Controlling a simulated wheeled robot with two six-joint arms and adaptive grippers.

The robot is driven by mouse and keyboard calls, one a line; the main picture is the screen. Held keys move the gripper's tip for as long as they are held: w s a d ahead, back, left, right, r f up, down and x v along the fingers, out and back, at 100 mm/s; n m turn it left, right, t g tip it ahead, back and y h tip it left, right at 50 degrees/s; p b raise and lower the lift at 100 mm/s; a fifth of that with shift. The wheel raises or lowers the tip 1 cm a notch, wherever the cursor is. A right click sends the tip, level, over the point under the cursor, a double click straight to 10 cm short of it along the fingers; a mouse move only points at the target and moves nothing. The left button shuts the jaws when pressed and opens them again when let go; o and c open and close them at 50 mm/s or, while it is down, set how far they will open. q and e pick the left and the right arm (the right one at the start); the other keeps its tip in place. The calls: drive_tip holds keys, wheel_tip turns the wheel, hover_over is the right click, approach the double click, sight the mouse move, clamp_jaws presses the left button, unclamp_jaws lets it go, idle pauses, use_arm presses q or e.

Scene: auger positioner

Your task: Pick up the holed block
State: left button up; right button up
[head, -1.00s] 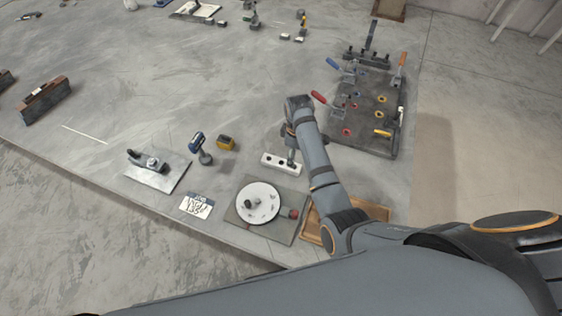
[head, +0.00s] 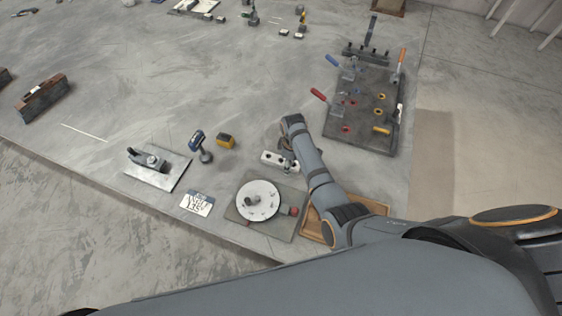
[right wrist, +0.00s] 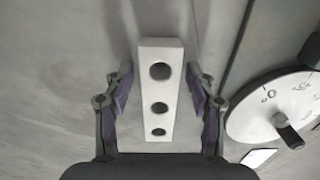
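The holed block (head: 270,157) is a light bar with three dark holes, lying on the grey table. In the right wrist view the block (right wrist: 160,119) stands lengthwise between the fingers of my right gripper (right wrist: 160,92). The gripper is open, with a clear gap on each side of the block. My left gripper is not in view.
A white round dial on a plate (head: 262,201) sits just in front of the block, beside a wooden tray (head: 371,206). A dark clamp board (head: 360,128) stands behind right.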

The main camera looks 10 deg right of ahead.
clamp_jaws()
drive_tip(key=shift+w+r, duration=0.1)
drive_tip(key=shift+r, duration=0.1)
